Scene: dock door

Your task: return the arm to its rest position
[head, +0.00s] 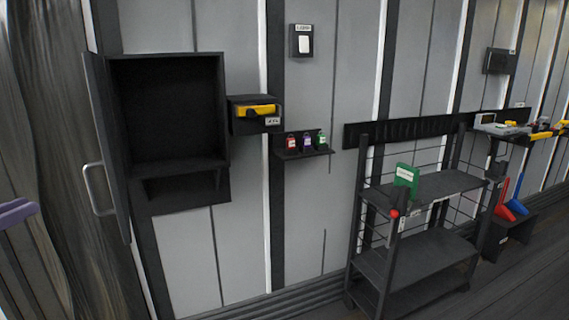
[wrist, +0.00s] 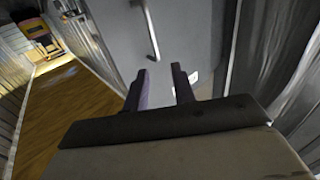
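My gripper (wrist: 160,70) shows in the wrist view with its two dark fingers apart and nothing between them. Beyond the fingers is a grey panel (wrist: 185,38) with a pale bar handle (wrist: 151,30). The fingers look apart from the handle. In the head view a dark wall cabinet (head: 165,110) stands open and looks empty inside. Its door (head: 112,150) is swung out to the left, with a metal handle (head: 96,188) on it.
Right of the cabinet are a box with a yellow item (head: 258,111) and a small ledge (head: 305,153) holding three padlock-like items. A dark shelf rack (head: 420,250) stands further right, with a green item (head: 406,178). Open wooden floor (wrist: 75,105) shows in the wrist view.

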